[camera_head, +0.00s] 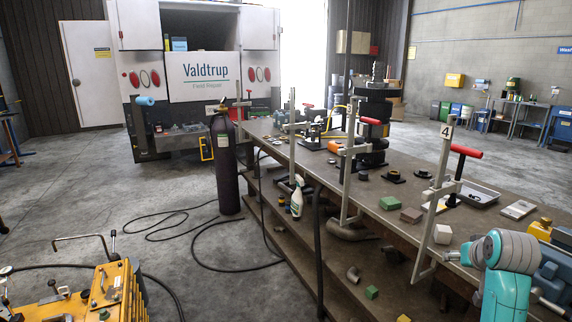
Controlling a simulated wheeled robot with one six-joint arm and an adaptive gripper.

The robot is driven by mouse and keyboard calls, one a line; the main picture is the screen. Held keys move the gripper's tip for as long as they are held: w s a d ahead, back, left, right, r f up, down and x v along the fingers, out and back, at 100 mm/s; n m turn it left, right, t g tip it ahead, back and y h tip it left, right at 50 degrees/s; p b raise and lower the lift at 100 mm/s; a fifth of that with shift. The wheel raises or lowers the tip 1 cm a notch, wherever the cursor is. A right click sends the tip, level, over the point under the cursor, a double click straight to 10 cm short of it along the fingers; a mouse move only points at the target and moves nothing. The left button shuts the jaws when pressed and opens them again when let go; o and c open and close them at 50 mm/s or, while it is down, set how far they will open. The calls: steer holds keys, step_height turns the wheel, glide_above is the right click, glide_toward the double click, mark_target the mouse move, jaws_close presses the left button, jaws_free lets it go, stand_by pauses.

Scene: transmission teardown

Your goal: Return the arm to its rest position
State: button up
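Part of my arm, a teal and grey joint with links, shows at the lower right, in front of the near end of the long workbench (335,182). It covers some of that end of the bench. The end of the arm is not visible, so I cannot see my gripper or whether it holds anything.
Clamps with red handles line the bench edge, one marked 4 (447,131). A metal tray (476,193), small blocks and black parts lie on top. A dark gas cylinder (224,165) and orange machine (112,290) stand left. Black hoses cross the otherwise open floor between them.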

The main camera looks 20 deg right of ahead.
steer(key=s+a+f+n+t+y, duration=0.1)
steer(key=s+a+f+n+t, duration=0.15)
steer(key=a+f, duration=1.9)
steer(key=s+a+f+n+t+y, duration=0.1)
steer(key=s+a+f+n+t, duration=0.1)
steer(key=s+a, duration=0.75)
steer(key=s+a+f+n+t+y, duration=0.1)
steer(key=s+a+t, duration=0.1)
steer(key=s+a, duration=0.75)
steer(key=s+a+r+n+y, duration=0.1)
steer(key=s+a+r, duration=0.1)
steer(key=s+r, duration=0.2)
steer(key=s+a+r+n+t+y, duration=0.1)
steer(key=s+a+r+y, duration=0.1)
steer(key=s, duration=0.7)
step_height(320, 180, up, 2)
steer(key=shift+a, duration=0.8)
